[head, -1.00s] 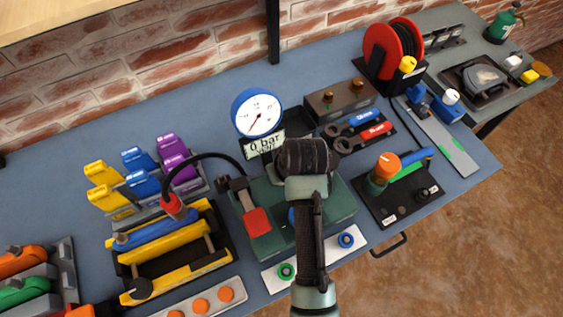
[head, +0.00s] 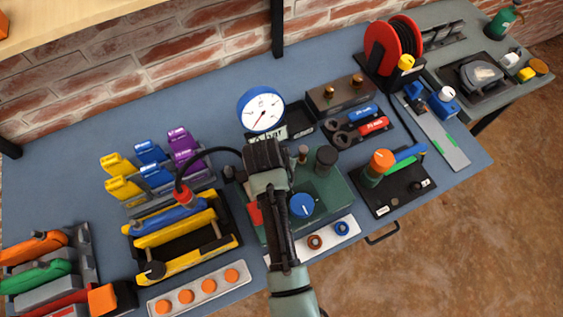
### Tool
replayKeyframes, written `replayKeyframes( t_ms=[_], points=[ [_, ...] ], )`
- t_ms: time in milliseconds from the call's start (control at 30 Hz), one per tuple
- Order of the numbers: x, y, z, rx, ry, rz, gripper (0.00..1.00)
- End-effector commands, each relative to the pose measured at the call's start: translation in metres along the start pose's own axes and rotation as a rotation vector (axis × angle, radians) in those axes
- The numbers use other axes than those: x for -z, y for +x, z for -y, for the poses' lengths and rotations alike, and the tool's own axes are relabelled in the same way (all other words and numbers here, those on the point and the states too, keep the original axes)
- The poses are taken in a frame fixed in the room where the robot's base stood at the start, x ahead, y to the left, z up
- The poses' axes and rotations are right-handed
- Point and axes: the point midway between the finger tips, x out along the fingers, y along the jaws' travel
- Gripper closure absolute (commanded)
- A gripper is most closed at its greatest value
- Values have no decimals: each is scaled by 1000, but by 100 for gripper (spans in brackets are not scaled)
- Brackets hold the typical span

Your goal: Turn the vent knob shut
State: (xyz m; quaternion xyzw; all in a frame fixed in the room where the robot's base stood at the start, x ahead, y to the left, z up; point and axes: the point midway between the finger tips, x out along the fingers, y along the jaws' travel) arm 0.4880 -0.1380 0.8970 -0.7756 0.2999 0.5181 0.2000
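A blue round knob (head: 301,205) with a white pointer line, seemingly the vent knob, sits on the green pump block (head: 338,190) in the middle of the bench. The line runs roughly up and down in the picture. A black cylinder-shaped part (head: 326,158) stands behind it.
An orange-topped valve (head: 379,165) stands right of the block. A white strip with rings (head: 328,236) lies in front.

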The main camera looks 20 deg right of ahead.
Motion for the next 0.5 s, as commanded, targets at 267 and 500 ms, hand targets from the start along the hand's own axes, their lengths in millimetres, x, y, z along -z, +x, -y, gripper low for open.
replayKeyframes(
  t_ms=[267,500],
  points=[
    [0,0,0,-11,29,0,100],
    [0,0,0,-11,30,0,100]
  ],
)
